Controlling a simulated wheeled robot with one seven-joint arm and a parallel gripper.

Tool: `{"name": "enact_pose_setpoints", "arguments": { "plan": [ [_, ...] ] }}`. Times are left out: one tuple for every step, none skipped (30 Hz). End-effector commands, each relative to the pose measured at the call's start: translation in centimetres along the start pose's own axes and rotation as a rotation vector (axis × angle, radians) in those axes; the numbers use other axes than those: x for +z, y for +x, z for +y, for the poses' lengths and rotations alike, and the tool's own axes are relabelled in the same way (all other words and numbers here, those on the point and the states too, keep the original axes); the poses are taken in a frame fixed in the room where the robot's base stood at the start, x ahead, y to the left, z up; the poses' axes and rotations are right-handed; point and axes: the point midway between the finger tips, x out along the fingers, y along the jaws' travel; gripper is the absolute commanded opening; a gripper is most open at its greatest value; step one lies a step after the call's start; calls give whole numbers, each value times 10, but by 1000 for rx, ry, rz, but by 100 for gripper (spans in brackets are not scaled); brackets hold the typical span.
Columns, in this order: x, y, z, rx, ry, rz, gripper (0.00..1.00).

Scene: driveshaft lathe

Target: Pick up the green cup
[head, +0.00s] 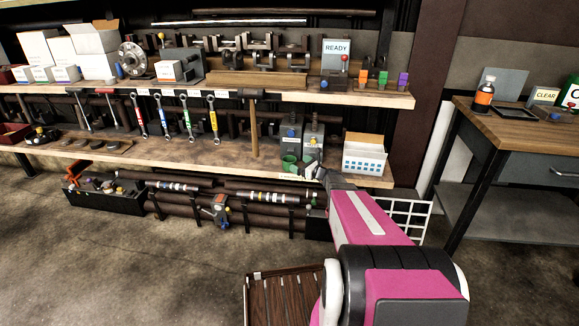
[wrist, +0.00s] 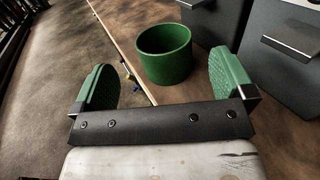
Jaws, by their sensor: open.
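In the head view the green cup (head: 289,163) shows small on the lower shelf, beside my gripper (head: 306,166), which is partly hidden at the end of my pink arm.
Grey boxes (wrist: 286,58) stand close right of the cup. A white box with blue squares (head: 365,157) is right of my gripper on the lower shelf (head: 215,155). The upper shelf (head: 300,97) hangs above. A workbench (head: 510,130) stands at right.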

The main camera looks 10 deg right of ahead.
Motion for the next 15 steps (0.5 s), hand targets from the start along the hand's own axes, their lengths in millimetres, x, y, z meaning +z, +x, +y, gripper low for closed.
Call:
{"name": "enact_pose_setpoints", "arguments": {
  "plan": [
    [-1, 8, 0, 2, -1, 0, 100],
    [-1, 11, 0, 2, -1, 0, 100],
    [-1, 13, 0, 1, -1, 0, 100],
    [-1, 14, 0, 1, -1, 1, 100],
    [-1, 15, 0, 0, -1, 1, 100],
    [-1, 17, -1, 0, -1, 1, 100],
    [-1, 19, -1, 0, -1, 1, 100],
    [-2, 22, -2, 0, -2, 1, 100],
    [-2, 26, -2, 1, -2, 1, 100],
    [-3, 30, -2, 1, -2, 1, 100],
    [-4, 34, -3, 2, -2, 1, 100],
    [-4, 40, -4, 3, -2, 1, 100],
    [-5, 45, -4, 3, -2, 1, 100],
    [-5, 49, -5, 3, -2, 1, 100],
    [-5, 54, -4, 2, -2, 1, 100]
  ]
}}
